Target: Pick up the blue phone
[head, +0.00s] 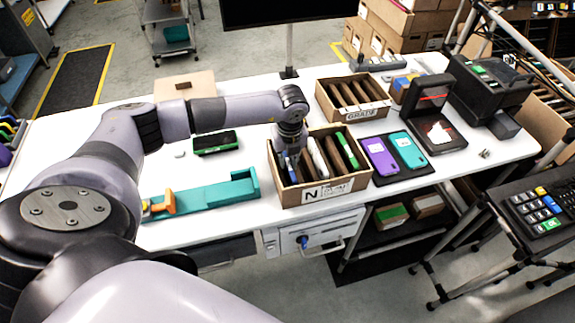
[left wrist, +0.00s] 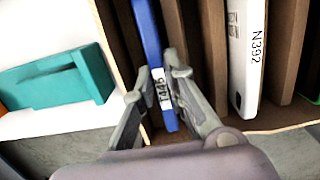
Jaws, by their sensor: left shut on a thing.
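The blue phone (left wrist: 154,50) stands on edge in a slot of the tilted carton (head: 320,191), with a white label reading T446 on its near end. In the left wrist view my left gripper (left wrist: 162,88) has one finger on each side of the phone and is shut on it. In the head view the left gripper (head: 288,158) reaches down into the carton's left part, and only a little of the blue phone shows there. A white phone (head: 318,156) labelled N392 and a green one (head: 346,150) stand in other slots. My right gripper is not in view.
A teal holder (head: 215,195) lies left of the carton. A purple phone (head: 380,157) and a teal phone (head: 407,150) lie on a dark mat to the right. A second divided carton (head: 352,104) stands behind. Brown dividers flank the gripped phone closely.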

